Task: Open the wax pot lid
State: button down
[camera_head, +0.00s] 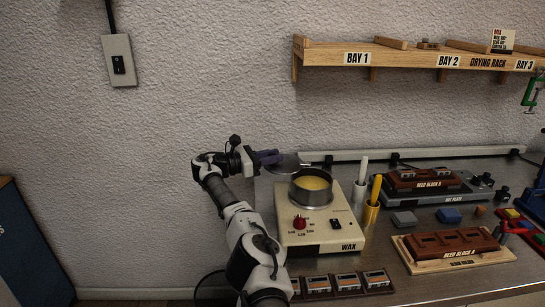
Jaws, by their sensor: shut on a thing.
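The wax pot (311,199) is a grey metal pot on a cream heater base (318,240) labelled WAX. Its top is uncovered, and yellow wax (311,183) shows inside. The wax pot lid (288,166) is a grey disc at the pot's back left, off the opening. The exact grip point is too small to make out.
White and yellow holders (371,211) stand close to the heater's right. Wooden blocks (346,283) lie in front of it. A drying rack (420,59) hangs above.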

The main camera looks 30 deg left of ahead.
jog(key=shift+d, duration=0.1)
dwell(0.3)
jog(key=c, duration=1.3)
grip_release()
jog(key=shift+w+d, duration=0.1)
jog(key=shift+o, duration=0.2)
jog(key=b+v, duration=0.3)
jog(key=v, duration=1.1)
jog(key=shift+b, duration=0.35)
